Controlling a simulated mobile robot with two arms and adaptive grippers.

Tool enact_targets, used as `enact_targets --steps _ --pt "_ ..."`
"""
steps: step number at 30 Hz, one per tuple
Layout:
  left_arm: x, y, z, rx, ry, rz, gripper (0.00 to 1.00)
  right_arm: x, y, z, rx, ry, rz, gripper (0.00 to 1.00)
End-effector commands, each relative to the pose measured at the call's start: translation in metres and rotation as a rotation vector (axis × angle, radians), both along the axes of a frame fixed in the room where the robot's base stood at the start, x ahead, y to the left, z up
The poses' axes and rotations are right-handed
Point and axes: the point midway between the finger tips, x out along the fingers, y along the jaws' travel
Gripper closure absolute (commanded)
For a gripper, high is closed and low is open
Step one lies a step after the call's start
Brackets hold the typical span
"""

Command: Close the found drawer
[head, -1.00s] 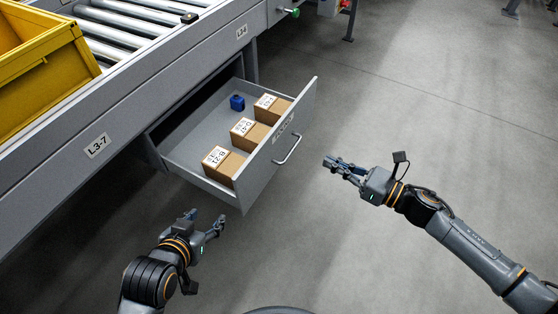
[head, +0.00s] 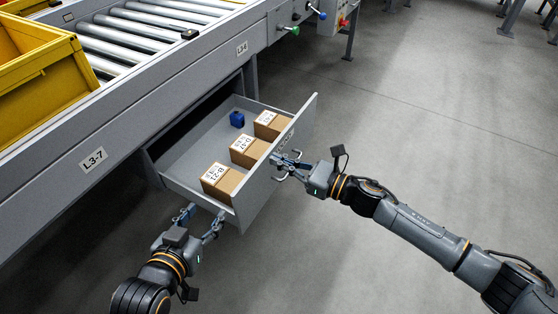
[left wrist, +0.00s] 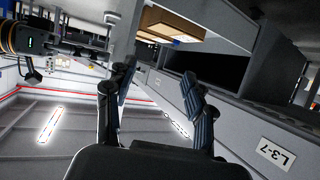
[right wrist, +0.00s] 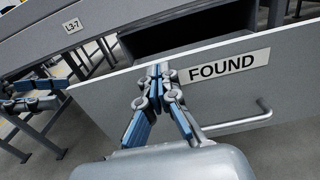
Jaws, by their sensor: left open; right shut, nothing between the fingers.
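The grey drawer (head: 258,200) is pulled out from under the conveyor. Its front carries a FOUND label (right wrist: 222,66) and a bar handle (right wrist: 240,122). Inside are three labelled cardboard boxes (head: 244,151) and a small blue object (head: 237,119). My right gripper (head: 277,160) is shut and empty, its tips at the drawer front, left of the label in the right wrist view (right wrist: 157,72). I cannot tell whether they touch the panel. My left gripper (head: 203,213) is open and empty beside the drawer's near corner; its spread fingers show in the left wrist view (left wrist: 160,88).
The roller conveyor (head: 130,35) with its L3-7 frame (head: 95,158) runs above the drawer. A yellow crate (head: 45,75) stands on it at the left. Green, blue and red knobs (head: 343,22) stick out at the back. The floor to the right is clear.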

Motion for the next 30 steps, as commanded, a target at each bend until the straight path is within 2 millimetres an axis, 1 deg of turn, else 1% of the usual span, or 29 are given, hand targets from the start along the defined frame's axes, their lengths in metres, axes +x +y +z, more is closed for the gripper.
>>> enact_targets --steps 3,14,18,23,26,29,30 --pt "0.002 -0.001 0.003 -0.004 -0.018 -0.001 0.46 0.003 0.005 0.0 0.0 0.0 -0.001 1.0" --pt "0.002 -0.001 0.004 -0.005 -0.022 -0.001 0.46 0.004 0.006 0.0 0.0 0.001 -0.001 1.0" --pt "0.004 -0.002 0.005 -0.009 -0.038 -0.002 0.46 0.006 0.01 0.0 0.001 0.0 0.0 1.0" --pt "0.014 -0.007 0.025 -0.038 -0.159 -0.01 0.46 0.015 0.027 -0.001 0.003 -0.001 0.001 1.0" --pt "0.02 -0.012 0.045 -0.066 -0.271 -0.018 0.46 0.025 0.044 -0.001 0.003 -0.002 0.001 1.0" --pt "0.025 -0.018 0.072 -0.105 -0.423 -0.028 0.46 0.036 0.064 -0.002 0.003 -0.003 0.002 1.0" --pt "0.025 -0.02 0.085 -0.123 -0.495 -0.032 0.46 0.042 0.073 -0.002 0.002 -0.004 0.002 1.0"
